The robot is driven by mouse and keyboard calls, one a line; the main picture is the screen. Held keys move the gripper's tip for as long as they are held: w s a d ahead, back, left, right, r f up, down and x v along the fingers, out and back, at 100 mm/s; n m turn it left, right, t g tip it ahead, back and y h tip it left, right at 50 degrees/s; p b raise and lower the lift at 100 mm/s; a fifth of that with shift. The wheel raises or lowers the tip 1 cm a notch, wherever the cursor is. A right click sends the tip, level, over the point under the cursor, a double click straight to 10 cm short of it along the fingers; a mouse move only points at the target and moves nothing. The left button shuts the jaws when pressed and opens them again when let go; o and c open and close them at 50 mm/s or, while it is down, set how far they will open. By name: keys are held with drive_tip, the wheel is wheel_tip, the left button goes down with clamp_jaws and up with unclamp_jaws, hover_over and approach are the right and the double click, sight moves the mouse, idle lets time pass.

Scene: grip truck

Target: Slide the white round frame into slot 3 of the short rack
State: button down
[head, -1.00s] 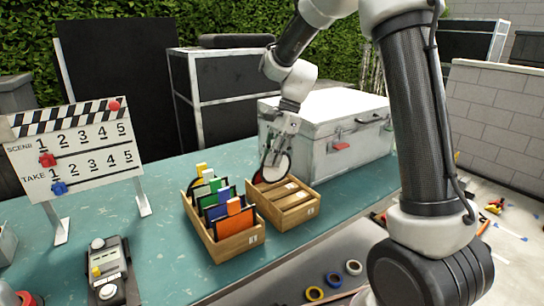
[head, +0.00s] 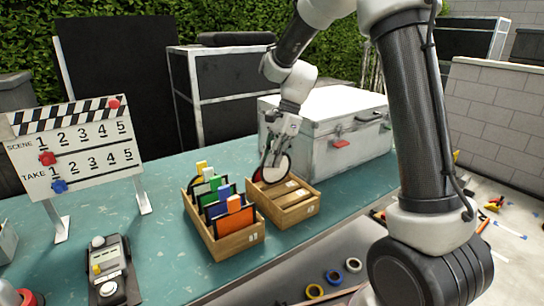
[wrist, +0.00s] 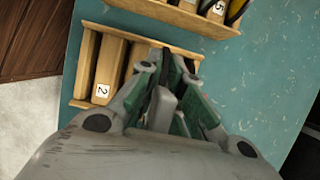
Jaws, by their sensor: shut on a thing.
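The white round frame (head: 277,169) has a pale face with a dark and red edge. It is upright in my gripper (head: 275,150), which is shut on it. The frame's lower edge is at the far end of the short rack (head: 299,212), a wooden box with wooden dividers. I cannot tell whether it is inside a slot or just above. In the wrist view my gripper (wrist: 167,72) covers part of the short rack (wrist: 84,102); a label "2" shows there, and the frame is seen edge-on and mostly hidden.
A longer wooden rack (head: 236,243) with several coloured frames stands close on the left. A silver case (head: 325,140) stands behind the short rack. A clapper-style board (head: 75,150) and a control box (head: 108,270) are at left. Tape rolls (head: 333,276) lie at the front.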

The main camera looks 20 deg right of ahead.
sight(269, 184)
drive_tip(key=shift+f, duration=0.3)
idle(0.4)
drive_tip(key=shift+f, duration=2.5)
drive_tip(key=c, duration=1.5)
unclamp_jaws()
drive_tip(key=v, duration=1.2)
